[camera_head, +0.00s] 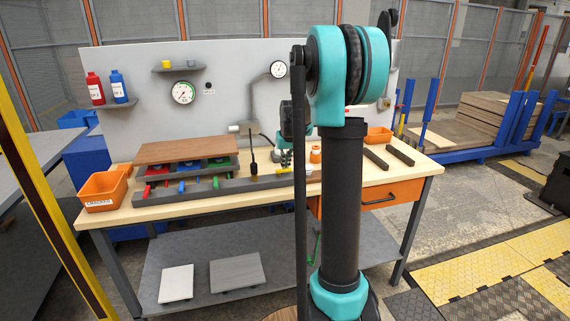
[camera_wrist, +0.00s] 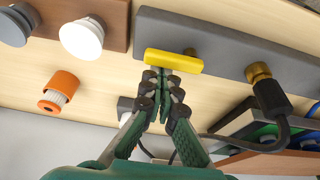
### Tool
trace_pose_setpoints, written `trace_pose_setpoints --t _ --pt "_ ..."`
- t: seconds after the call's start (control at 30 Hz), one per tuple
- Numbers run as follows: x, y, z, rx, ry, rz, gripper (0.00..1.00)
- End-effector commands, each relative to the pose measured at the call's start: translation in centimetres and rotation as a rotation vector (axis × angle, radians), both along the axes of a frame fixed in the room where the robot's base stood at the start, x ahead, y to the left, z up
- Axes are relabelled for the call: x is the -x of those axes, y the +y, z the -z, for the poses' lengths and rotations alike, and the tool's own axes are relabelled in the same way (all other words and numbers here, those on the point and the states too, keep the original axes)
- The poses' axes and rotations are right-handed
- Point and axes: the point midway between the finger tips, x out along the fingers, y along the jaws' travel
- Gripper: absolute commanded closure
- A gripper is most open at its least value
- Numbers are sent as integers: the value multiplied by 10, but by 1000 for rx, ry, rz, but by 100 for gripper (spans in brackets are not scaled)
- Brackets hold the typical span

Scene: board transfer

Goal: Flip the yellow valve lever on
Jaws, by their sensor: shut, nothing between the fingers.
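The yellow valve lever (camera_wrist: 174,61) is a short bar at the edge of a long dark grey block (camera_wrist: 205,45) in the wrist view. It lies nearly along the block, slightly tilted. In the head view the lever (camera_head: 284,171) is small, on the right part of the block on the bench. My gripper (camera_wrist: 165,74) is shut and empty, its fingertips right at the middle of the lever. I cannot tell whether they touch it. In the head view my gripper (camera_head: 285,158) is small and partly hidden by my arm.
A brass fitting with a black hose (camera_wrist: 262,80) stands beside the lever. An orange bin (camera_head: 102,190) and a brown-topped rack (camera_head: 187,151) occupy the bench's left.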

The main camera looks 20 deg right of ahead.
Motion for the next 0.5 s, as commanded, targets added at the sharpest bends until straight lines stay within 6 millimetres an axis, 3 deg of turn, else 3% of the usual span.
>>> trace_pose_setpoints --t 0.5 --pt "2 0 0 0 0 65 100"
